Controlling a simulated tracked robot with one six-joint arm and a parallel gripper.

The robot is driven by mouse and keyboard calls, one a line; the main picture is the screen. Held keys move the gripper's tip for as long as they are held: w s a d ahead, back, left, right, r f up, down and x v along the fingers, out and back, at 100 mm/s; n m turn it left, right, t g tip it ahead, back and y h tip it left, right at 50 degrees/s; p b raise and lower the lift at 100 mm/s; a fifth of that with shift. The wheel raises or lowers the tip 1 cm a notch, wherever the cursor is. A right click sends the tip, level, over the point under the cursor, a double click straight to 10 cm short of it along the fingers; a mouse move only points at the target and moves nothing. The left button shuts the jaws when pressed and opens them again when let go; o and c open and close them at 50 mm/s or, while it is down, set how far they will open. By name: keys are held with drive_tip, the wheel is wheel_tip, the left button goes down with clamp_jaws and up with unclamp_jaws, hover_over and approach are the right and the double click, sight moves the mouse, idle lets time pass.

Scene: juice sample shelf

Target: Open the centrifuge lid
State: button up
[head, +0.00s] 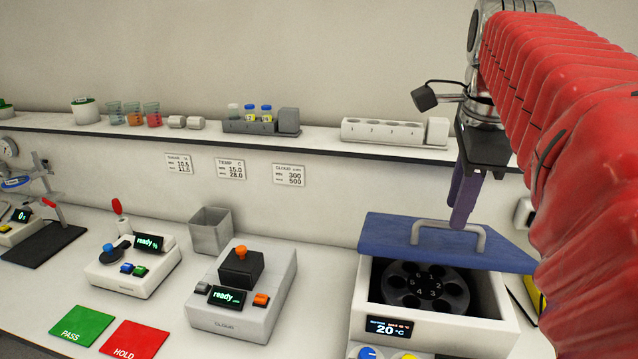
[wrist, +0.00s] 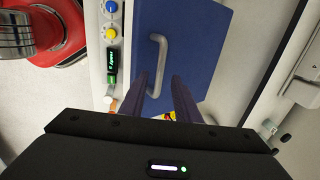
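The centrifuge (head: 434,332) is a white box at the right of the head view, with a display reading 20 °C. Its blue lid (head: 385,230) is raised at the front, and the dark numbered rotor (head: 425,285) shows beneath it. A grey bar handle (head: 432,222) stands on the lid; the lid (wrist: 205,45) and handle (wrist: 161,62) also show in the wrist view. My gripper (head: 461,222) points down at the handle. In the wrist view its dark fingers (wrist: 161,75) are apart, one on each side of the handle's near end. Contact cannot be told.
The cloud meter (head: 240,312) stands left of the centrifuge. Green PASS (head: 80,326) and red HOLD (head: 135,339) mats lie at the front left.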

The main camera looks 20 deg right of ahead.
sight(437, 226)
drive_tip(key=shift+x, duration=1.45)
clamp_jaws()
drive_tip(key=shift+a, duration=0.15)
drive_tip(key=shift+w+r, duration=0.1)
drive_tip(key=shift+r, duration=0.05)
